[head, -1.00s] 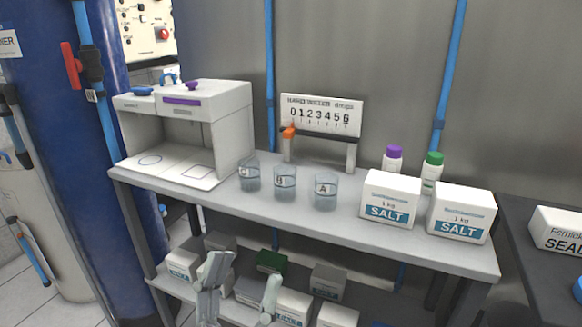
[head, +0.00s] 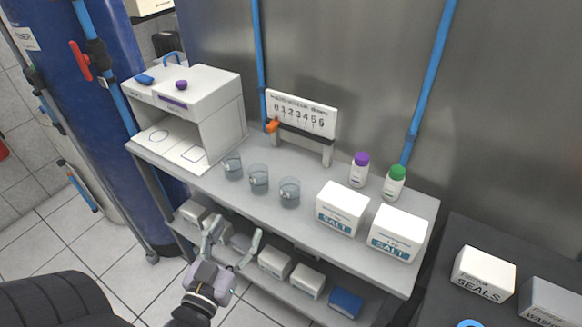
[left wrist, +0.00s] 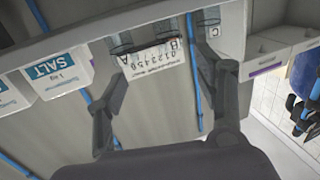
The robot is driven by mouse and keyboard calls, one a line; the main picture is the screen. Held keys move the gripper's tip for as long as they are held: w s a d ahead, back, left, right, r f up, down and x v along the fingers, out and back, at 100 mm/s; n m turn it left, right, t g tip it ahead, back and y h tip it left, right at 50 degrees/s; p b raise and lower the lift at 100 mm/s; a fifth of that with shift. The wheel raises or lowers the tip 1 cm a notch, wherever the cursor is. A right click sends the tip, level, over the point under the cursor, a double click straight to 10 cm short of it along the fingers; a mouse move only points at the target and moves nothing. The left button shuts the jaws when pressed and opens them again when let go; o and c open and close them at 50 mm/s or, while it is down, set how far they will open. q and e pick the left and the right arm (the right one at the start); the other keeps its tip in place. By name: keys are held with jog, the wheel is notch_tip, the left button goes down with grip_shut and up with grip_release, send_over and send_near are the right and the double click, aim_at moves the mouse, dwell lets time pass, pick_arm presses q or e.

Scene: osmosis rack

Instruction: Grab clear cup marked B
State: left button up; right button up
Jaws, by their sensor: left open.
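The clear cup marked B (head: 258,179) stands upright on the grey shelf top, the middle one of three clear cups. Its label is unreadable in the head view now, but B shows in the left wrist view (left wrist: 172,38), where the picture is upside down. Cup C (head: 232,166) is to its left and cup A (head: 289,192) to its right. My left gripper (head: 235,231) is open and empty, in front of the shelf's front edge and below the cups. In the left wrist view its open fingers (left wrist: 163,65) straddle the line towards cup B. My right gripper is not in view.
The shelf top (head: 245,207) also holds a white cabinet (head: 219,105) at left, a drops gauge (head: 302,115), purple-capped (head: 358,174) and green-capped (head: 394,186) bottles, and two salt boxes (head: 341,210) at right. Boxes (head: 275,261) fill the lower shelf. The front edge before the cups is clear.

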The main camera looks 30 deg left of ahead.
aim_at(255, 185)
pick_arm(q)
jog(key=w+a, duration=0.1)
jog(key=w, duration=0.2)
jog(key=w+a+b, duration=0.1)
jog(key=w, duration=0.2)
jog(key=w+a, duration=0.1)
jog(key=w, duration=0.3)
jog(key=shift+a, duration=0.15)
jog(key=shift+w+a+b, duration=0.2)
jog(key=shift+w+b, duration=0.1)
jog(key=shift+w, duration=0.1)
jog(key=w, duration=0.3)
jog(key=w+b, duration=0.1)
jog(key=shift+w+a+r, duration=0.1)
jog(key=shift+w+a, duration=0.1)
jog(key=shift+a, duration=0.1)
jog(key=shift+w+a, duration=0.1)
jog(key=shift+w, duration=0.35)
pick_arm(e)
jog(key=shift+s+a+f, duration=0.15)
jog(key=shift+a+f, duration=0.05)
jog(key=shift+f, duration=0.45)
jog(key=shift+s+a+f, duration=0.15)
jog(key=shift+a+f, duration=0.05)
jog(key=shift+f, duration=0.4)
pick_arm(q)
jog(key=shift+s, duration=0.1)
jog(key=c, duration=1)
